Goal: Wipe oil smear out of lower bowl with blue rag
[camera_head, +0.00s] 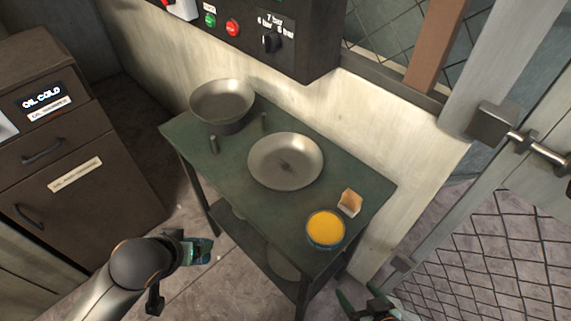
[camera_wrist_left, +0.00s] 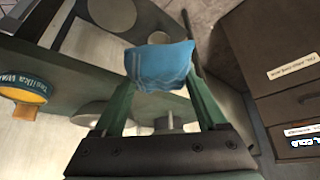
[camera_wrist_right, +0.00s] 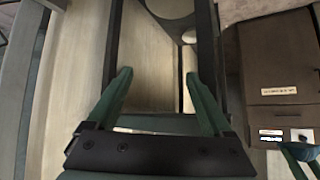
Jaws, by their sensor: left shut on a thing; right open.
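The lower bowl (camera_head: 270,174), a wide shallow metal bowl, rests on the green table's middle. A dark smear (camera_head: 287,167) shows at its centre. A second, deeper metal bowl (camera_head: 221,98) is at the table's back left. My left gripper (camera_head: 190,250) is in front of the table's left side, away from both bowls. It is shut on the blue rag (camera_head: 202,250); the left wrist view shows the bunched rag (camera_wrist_left: 160,65) between the fingertips. My right gripper (camera_head: 360,297) is at the bottom edge, partly cut off; in the right wrist view its fingers (camera_wrist_right: 157,75) are apart and empty.
On the green table (camera_head: 245,205), a yellow-topped tin (camera_head: 325,228) and a small tan block (camera_head: 349,203) stand front right. Two short pegs stand near the deeper bowl. A dark control box (camera_head: 300,45) overhangs behind. A drawer cabinet (camera_head: 70,150) is left, mesh fencing (camera_head: 490,260) right.

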